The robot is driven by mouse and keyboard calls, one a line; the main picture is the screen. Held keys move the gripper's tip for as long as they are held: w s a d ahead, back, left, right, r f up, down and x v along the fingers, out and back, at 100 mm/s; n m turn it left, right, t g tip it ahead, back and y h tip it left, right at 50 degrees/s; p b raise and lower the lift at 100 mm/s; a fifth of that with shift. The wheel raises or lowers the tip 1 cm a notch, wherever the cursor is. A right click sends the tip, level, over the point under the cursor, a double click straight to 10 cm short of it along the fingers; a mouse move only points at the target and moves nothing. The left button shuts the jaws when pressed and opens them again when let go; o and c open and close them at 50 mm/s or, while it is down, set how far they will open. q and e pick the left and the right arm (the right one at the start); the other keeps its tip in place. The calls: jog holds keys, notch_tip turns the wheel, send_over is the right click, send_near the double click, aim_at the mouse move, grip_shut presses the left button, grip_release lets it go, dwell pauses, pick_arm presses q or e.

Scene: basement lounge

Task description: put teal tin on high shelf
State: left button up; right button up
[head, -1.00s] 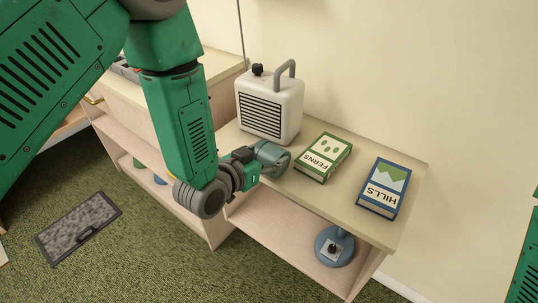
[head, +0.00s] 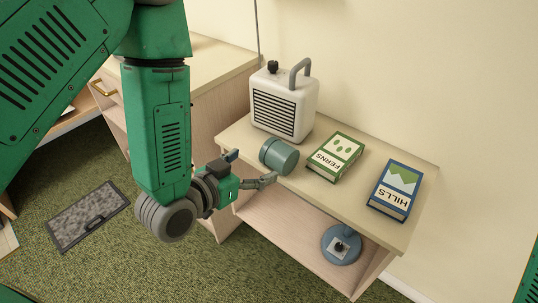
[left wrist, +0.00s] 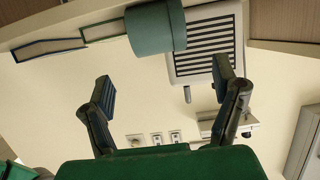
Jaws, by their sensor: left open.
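The teal tin (head: 279,156) lies on its side on the pale shelf top (head: 373,225), near the front edge, between the heater and the green book. It also shows in the left wrist view (left wrist: 150,27), beyond my fingers. My left gripper (head: 252,168) is open and empty just in front of the tin, with its fingers apart and pointing toward it. The spread fingers show in the left wrist view (left wrist: 163,85) with a gap to the tin. My right gripper is not in view.
A white heater (head: 284,103) stands behind the tin. A green FERNS book (head: 335,157) and a blue HILLS book (head: 396,190) lie to its right. A blue-based object (head: 341,245) stands on the lower shelf. A taller cabinet (head: 205,75) is at left.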

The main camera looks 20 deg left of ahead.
pick_arm(q)
jog(key=s+a+f+n+g+y, duration=0.1)
jog(key=s+a+f+g+y, duration=0.2)
jog(key=s+f, duration=0.8)
notch_tip(320, 180, down, 2)
jog(key=a+g, duration=0.2)
jog(key=g, duration=0.1)
jog(key=shift+s+g, duration=0.25)
jog(key=shift+g, duration=0.15)
jog(key=shift+o, duration=0.5)
jog(key=s+a+f+n+g+y, duration=0.1)
jog(key=s+a+f+g, duration=0.1)
jog(key=s, duration=0.4)
jog(key=s+a+f+n+g+y, duration=0.1)
jog(key=s+a+f+g, duration=0.1)
jog(key=s+f+g, duration=0.2)
jog(key=shift+s+a+f, duration=0.2)
jog(key=shift+s+a, duration=0.15)
jog(key=shift+s, duration=0.75)
jog(key=shift+s+d, duration=0.1)
